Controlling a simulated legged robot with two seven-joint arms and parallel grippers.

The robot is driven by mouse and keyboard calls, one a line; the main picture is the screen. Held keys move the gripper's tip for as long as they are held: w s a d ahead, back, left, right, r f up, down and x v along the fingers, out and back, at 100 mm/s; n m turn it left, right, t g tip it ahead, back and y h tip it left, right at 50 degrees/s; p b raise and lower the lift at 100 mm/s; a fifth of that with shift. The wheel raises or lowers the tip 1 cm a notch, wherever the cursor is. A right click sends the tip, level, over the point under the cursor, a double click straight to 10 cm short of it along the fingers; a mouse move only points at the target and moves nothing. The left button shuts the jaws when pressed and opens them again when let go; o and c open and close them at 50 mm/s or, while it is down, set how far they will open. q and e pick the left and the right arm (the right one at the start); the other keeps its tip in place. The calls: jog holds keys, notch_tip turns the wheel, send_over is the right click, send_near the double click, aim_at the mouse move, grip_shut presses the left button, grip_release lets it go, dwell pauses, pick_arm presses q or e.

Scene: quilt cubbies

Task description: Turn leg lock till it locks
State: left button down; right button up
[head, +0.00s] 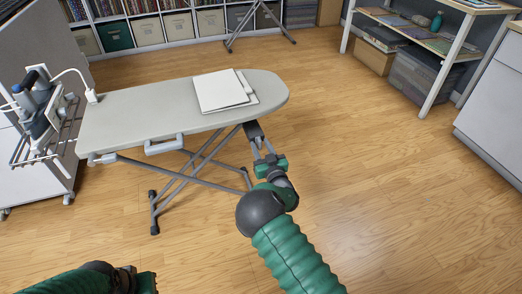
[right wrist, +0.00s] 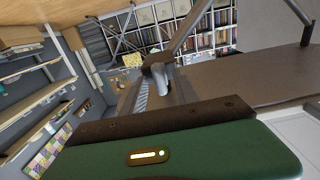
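The ironing board (head: 150,112) stands on crossed grey legs (head: 185,180). My right gripper (head: 253,131) reaches up to the front edge of the board, near its rounded right end. In the right wrist view, a small grey knob-like part (right wrist: 158,78), which looks like the leg lock, sits by a leg tube under the board. My right gripper's fingers (right wrist: 160,93) seem to stand on either side of it, apart, with a ribbed pad showing on the left one. Contact is unclear. My left arm shows at the bottom left, its fingertips out of frame.
Folded white cloth (head: 222,90) lies on the board. An iron (head: 36,108) sits in a wire rack at the left end, by a white cabinet. A pale handle (head: 163,145) juts from the front edge. Shelves stand at the back and right. The floor on the right is clear.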

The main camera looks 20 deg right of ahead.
grip_shut()
